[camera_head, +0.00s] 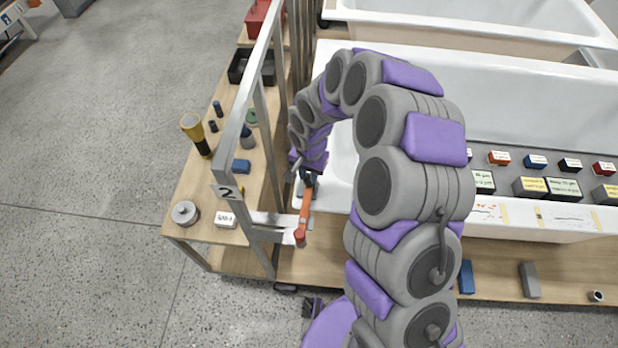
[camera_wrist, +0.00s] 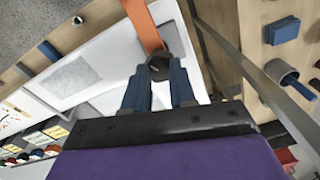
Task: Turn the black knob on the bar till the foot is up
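The orange bar (camera_head: 304,212) runs along the tub's left end, beside the grey metal frame; it also shows at the top of the wrist view (camera_wrist: 143,25). The black knob (camera_wrist: 158,66) is at the bar's near end in the wrist view. My gripper (camera_wrist: 160,68) has its two blue-grey fingers at either side of the knob, with a gap between them. I cannot tell whether they press on it. In the head view my gripper (camera_head: 307,176) is small and partly hidden by my arm. I cannot make out the foot.
The white tub (camera_head: 400,65) lies to the right, with labelled blocks.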

